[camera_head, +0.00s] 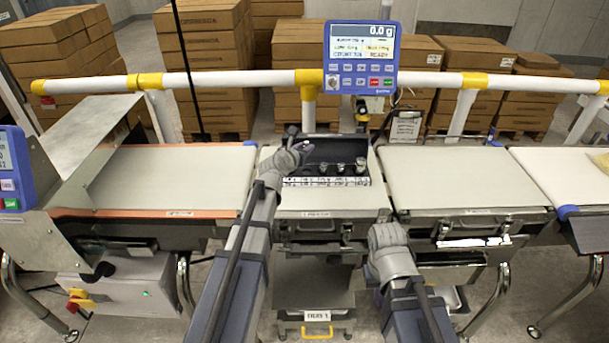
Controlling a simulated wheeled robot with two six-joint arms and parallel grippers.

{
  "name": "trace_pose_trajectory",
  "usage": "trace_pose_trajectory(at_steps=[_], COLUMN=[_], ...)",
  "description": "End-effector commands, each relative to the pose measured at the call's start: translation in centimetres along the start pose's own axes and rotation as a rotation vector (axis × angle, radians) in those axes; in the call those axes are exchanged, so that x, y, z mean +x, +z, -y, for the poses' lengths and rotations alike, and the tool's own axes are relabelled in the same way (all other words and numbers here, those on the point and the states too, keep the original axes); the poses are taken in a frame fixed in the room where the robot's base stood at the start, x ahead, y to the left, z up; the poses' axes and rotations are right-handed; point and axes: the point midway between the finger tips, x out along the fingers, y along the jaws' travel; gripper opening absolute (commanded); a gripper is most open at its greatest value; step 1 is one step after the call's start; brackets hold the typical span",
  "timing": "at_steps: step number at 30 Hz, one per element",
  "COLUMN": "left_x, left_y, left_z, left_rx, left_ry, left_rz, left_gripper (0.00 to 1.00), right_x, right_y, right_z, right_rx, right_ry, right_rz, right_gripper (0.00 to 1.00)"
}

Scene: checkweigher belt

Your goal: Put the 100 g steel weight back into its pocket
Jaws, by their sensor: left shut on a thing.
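An open dark weight case (335,148) stands on the middle weighing platform, with a pale labelled strip along its front. Several small steel weights (360,166) stand in its pockets toward the right. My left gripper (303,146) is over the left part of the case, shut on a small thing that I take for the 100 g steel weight. The gripper mostly hides it, and the pocket below cannot be made out. My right gripper (386,236) is low in front of the platform's right edge, away from the case. Its fingers cannot be made out.
A blue display (361,58) reading 0.0 g stands behind the case. A white rail (240,79) runs across the back. Conveyor belts (170,180) flank the platform, the right one (450,178) clear. A metal guard (88,125) stands left. Stacked cartons fill the background.

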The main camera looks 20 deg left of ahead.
Motion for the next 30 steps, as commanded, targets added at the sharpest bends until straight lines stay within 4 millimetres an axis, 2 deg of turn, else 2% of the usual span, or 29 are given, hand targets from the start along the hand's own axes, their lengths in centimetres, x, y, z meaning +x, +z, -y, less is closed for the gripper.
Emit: trace_pose_trajectory(at_steps=[1, 9, 17, 27, 30], left_x=[0.4, 1.7, 1.8, 2.9, 3.0], left_y=[-1.2, -4.9, -5.2, -8.6, -8.8], left_z=[0.0, 0.0, 0.0, 0.0, 0.0], left_rx=[0.000, 0.000, 0.000, 0.000, 0.000], left_ry=[0.000, 0.000, 0.000, 0.000, 0.000], left_rz=[0.000, 0.000, 0.000, 0.000, 0.000], left_gripper=[0.00, 0.00, 0.00, 0.00, 0.00], right_x=[1.2, 5.2, 5.5, 9.0, 9.3], right_y=[-0.1, -0.3, -0.3, -0.5, -0.6], right_z=[0.1, 0.5, 0.5, 0.9, 0.9], right_rx=[0.000, 0.000, -0.001, -0.001, -0.001], right_ry=[0.000, 0.000, 0.000, 0.000, 0.000], right_rz=[0.000, 0.000, 0.000, 0.000, 0.000], right_gripper=[0.00, 0.00, 0.00, 0.00, 0.00])
